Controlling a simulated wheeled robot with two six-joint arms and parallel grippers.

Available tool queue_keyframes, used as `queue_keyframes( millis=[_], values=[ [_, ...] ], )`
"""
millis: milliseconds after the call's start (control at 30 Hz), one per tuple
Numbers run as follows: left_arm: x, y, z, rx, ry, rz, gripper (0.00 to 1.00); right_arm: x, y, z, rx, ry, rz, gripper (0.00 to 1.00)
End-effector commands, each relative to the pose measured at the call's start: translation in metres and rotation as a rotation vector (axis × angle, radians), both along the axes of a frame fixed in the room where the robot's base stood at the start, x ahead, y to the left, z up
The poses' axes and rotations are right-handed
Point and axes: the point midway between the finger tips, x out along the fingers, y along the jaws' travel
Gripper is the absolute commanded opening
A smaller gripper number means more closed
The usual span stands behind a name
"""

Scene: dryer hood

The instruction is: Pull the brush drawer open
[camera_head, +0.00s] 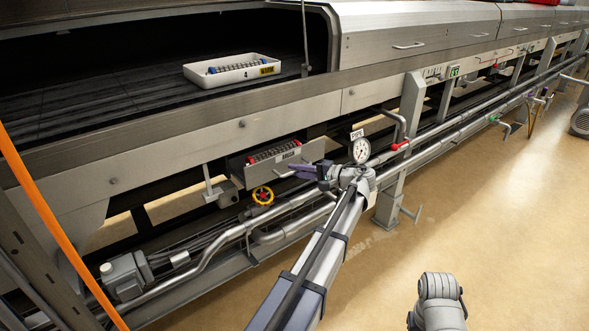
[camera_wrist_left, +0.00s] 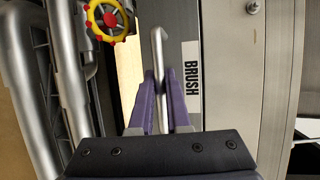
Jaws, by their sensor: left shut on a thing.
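The brush drawer (camera_head: 312,151) is a grey-fronted box below the dryer hood's side beam. A red roller-like brush (camera_head: 272,152) shows above its front, so the drawer stands at least partly out. In the left wrist view its front (camera_wrist_left: 216,60) carries a label reading BRUSH (camera_wrist_left: 191,83). My left gripper (camera_head: 303,170) is at the drawer front. In the left wrist view its purple fingers (camera_wrist_left: 160,80) are shut on the drawer's metal bar handle (camera_wrist_left: 158,45). The far end of the handle is hidden in the head view. My right gripper is not in view.
A pressure gauge (camera_head: 360,151) and pipes stand close to the wrist. A white tray (camera_head: 232,69) rests on the belt above. The floor at right is open.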

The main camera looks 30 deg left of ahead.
Motion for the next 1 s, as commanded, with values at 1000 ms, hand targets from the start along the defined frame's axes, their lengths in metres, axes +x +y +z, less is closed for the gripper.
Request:
queue_keyframes(
  millis=[1000],
  values=[
    [-0.027, -0.065, 0.001, 0.002, 0.000, 0.000, 0.17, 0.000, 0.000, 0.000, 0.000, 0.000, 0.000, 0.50]
  ],
)
